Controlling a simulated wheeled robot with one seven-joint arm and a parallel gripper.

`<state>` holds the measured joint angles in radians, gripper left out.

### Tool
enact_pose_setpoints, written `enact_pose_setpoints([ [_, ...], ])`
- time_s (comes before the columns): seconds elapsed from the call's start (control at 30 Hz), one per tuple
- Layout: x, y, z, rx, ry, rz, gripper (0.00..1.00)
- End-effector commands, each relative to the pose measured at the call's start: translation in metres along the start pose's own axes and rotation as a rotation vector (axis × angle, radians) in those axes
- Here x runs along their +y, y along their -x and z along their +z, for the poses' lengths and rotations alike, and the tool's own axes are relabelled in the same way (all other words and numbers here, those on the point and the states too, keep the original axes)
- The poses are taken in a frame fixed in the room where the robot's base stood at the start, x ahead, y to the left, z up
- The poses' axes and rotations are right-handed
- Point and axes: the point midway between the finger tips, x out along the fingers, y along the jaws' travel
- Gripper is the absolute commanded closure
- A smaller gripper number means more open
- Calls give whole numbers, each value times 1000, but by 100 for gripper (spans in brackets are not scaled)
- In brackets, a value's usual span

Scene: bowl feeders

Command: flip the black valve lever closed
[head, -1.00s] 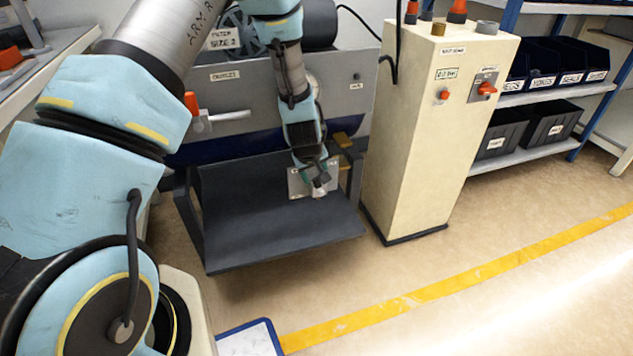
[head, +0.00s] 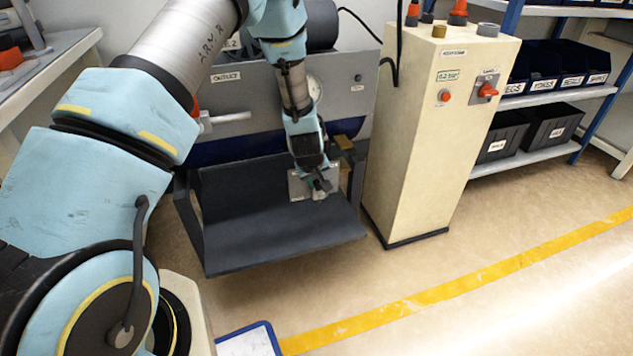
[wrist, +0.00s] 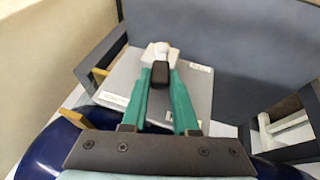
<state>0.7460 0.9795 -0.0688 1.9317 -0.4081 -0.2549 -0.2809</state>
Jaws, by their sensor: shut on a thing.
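The black valve lever (wrist: 160,74) shows in the wrist view as a dark block between the green fingers of my gripper (wrist: 161,82). My gripper is shut on it. A pale valve body with a rounded knob (wrist: 161,50) sits just beyond the fingertips. Behind and below is a grey mounting plate (wrist: 190,88) with small white labels. In the head view my gripper (head: 320,187) is in front of the same plate (head: 297,186), above the dark tray. The lever is too small and covered to make out there, and its exact angle is unclear.
A dark grey tray (head: 265,222) lies below my gripper. A grey panel labelled outlet (head: 240,95) stands behind it. A cream control cabinet (head: 425,150) stands close on the right. Yellow-brown brackets (head: 345,143) sit beside the plate. The floor in front is open.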

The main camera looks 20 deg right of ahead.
Motion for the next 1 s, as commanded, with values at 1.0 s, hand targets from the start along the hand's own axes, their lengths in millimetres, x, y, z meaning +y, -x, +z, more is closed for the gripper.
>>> enact_pose_setpoints([
  [1.0,7,0,4,-11,-71,-176,100],
])
